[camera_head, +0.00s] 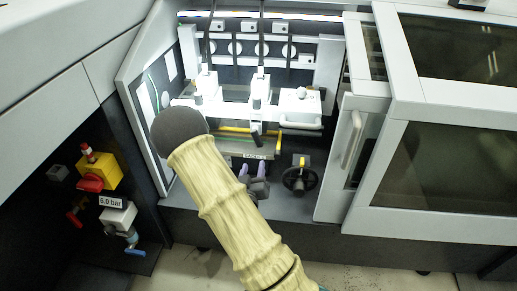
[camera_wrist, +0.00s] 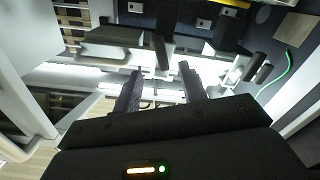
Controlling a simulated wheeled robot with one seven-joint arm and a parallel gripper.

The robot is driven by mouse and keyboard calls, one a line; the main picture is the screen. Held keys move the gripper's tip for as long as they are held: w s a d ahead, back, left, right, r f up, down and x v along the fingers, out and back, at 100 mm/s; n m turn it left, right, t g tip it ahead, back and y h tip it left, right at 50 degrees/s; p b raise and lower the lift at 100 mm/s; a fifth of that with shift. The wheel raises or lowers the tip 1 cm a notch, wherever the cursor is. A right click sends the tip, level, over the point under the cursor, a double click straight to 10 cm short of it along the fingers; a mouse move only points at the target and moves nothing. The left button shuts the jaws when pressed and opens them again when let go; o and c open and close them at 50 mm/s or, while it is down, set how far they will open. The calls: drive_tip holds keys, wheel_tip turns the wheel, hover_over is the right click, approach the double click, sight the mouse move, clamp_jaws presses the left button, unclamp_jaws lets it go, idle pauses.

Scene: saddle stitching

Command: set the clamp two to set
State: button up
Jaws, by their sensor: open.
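Inside the open machine bay stand two white stitching heads, the left one (camera_head: 207,82) and the right one (camera_head: 261,88). Each has a dark stub at its lower front. A black lever (camera_head: 256,138) hangs below the right head, near a yellow bar. I cannot tell for sure which part is clamp two. My gripper (camera_head: 253,169) is below that lever in the head view, with purplish fingertips pointing into the bay. In the wrist view, my gripper (camera_wrist: 158,80) is open and empty, and a dark upright bar (camera_wrist: 161,48) shows beyond and between its fingertips.
A black handwheel (camera_head: 300,180) is right of my gripper. A white box with a knob (camera_head: 301,103) is above it. The open guard door (camera_head: 349,150) borders the bay on the right. A yellow-and-red valve (camera_head: 95,173) is at the left.

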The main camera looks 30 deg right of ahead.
sight(258, 144)
drive_tip(key=b+x, duration=0.2)
drive_tip(key=x, duration=1.1)
drive_tip(key=shift+d, duration=0.1)
drive_tip(key=shift+c, duration=0.4)
